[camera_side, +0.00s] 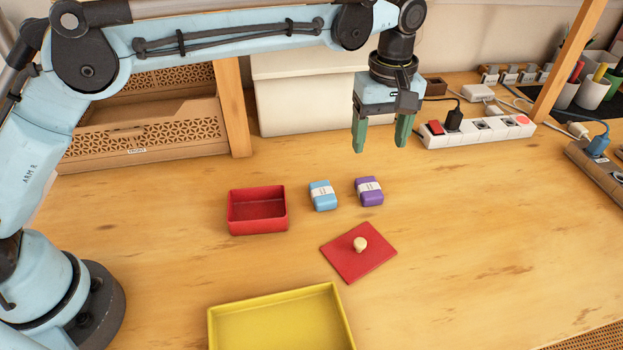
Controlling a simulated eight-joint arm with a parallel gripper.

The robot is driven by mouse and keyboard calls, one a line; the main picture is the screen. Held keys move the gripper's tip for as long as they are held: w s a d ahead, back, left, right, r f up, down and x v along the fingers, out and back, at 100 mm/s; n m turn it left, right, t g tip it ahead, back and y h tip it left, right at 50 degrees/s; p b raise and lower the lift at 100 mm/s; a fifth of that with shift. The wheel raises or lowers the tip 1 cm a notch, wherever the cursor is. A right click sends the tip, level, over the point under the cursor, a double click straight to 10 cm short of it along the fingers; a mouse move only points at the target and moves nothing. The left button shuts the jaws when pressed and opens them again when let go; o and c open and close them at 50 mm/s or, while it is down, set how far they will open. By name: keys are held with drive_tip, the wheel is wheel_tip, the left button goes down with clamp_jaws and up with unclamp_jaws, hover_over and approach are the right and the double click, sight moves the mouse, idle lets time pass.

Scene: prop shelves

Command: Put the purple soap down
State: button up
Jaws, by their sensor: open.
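The purple soap (369,191) has a pale paper band and lies on the wooden table. My gripper (380,145) is above and slightly behind it, with its two green fingers spread apart and nothing between them. The gripper is clear of the soap. A blue soap (323,195) with a similar band lies just left of the purple one, with a small gap between them.
An open red box (258,228) stands left of the soaps. Its red lid (357,253) with a round knob lies in front of them. A yellow tray (283,305) is at the front. A white power strip (478,132) lies at the back right.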

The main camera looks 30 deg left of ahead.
drive_tip(key=s+a+r+m+t, duration=0.2)
drive_tip(key=s+a+r, duration=0.2)
drive_tip(key=a, duration=0.4)
drive_tip(key=s+a+r+m+t, duration=0.2)
drive_tip(key=s+a+r+m, duration=0.15)
drive_tip(key=a, duration=0.45)
drive_tip(key=s+a+f+m+t, duration=0.3)
drive_tip(key=s+a+f, duration=0.2)
drive_tip(key=s+a, duration=0.3)
drive_tip(key=s, duration=0.3)
drive_tip(key=shift+s+a+f, duration=0.15)
drive_tip(key=shift+a+f, duration=0.15)
drive_tip(key=shift+a, duration=0.1)
drive_tip(key=o, duration=0.5)
drive_tip(key=shift+s+a+f+m, duration=0.1)
drive_tip(key=shift+s+f+m, duration=0.1)
drive_tip(key=shift+m, duration=0.15)
